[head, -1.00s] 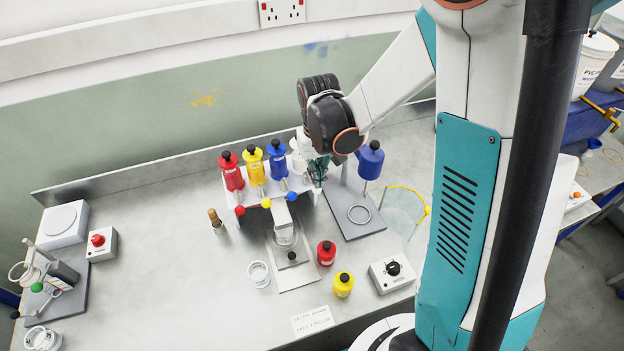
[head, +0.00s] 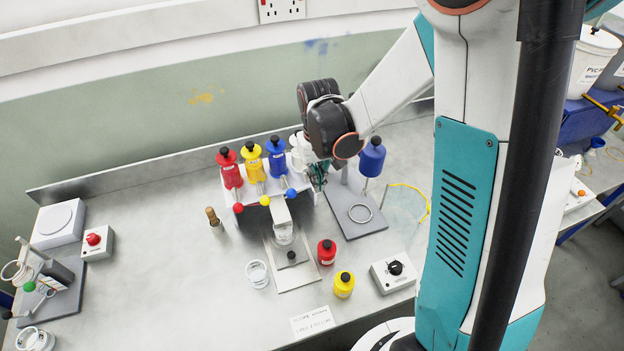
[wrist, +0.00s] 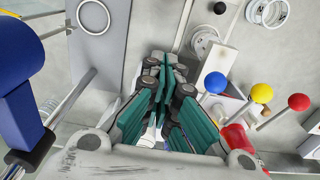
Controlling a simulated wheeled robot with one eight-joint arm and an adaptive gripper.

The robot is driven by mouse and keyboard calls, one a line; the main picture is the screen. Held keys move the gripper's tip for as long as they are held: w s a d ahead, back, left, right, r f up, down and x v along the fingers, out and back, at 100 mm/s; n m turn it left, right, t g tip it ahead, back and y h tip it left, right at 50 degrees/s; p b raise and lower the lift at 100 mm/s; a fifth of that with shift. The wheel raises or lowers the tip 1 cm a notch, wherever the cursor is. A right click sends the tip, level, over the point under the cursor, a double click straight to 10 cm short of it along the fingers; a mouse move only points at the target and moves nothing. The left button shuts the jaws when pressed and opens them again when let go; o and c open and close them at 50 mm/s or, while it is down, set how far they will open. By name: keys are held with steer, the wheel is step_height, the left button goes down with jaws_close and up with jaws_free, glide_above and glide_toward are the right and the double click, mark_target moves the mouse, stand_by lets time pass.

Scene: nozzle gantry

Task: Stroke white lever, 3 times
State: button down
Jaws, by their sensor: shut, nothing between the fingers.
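In the head view a white gantry (head: 306,197) carries red (head: 230,170), yellow (head: 251,165), blue (head: 277,157) and white (head: 299,151) bottles in a row. Red, yellow and blue ball levers stick out in front; in the wrist view the red (wrist: 299,102), yellow (wrist: 262,93) and blue (wrist: 215,82) balls are to the right of my gripper. My gripper (head: 318,176) is at the gantry's right end, by the white bottle. In the wrist view its teal fingers (wrist: 166,80) are closed together. I cannot make out the white lever; the fingers and wrist cover that area.
A blue bottle on a stand (head: 371,157) is close right of my gripper. In front stand small red (head: 326,253) and yellow (head: 344,285) bottles and a knob box (head: 394,272).

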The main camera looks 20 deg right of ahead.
steer(key=shift+w+f+b, duration=0.1)
steer(key=shift+f+b, duration=1.4)
steer(key=shift+f, duration=0.35)
steer(key=shift+r, duration=0.1)
steer(key=shift+r+p, duration=2.05)
steer(key=shift+r, duration=1.15)
steer(key=shift+f, duration=0.1)
steer(key=shift+f, duration=0.15)
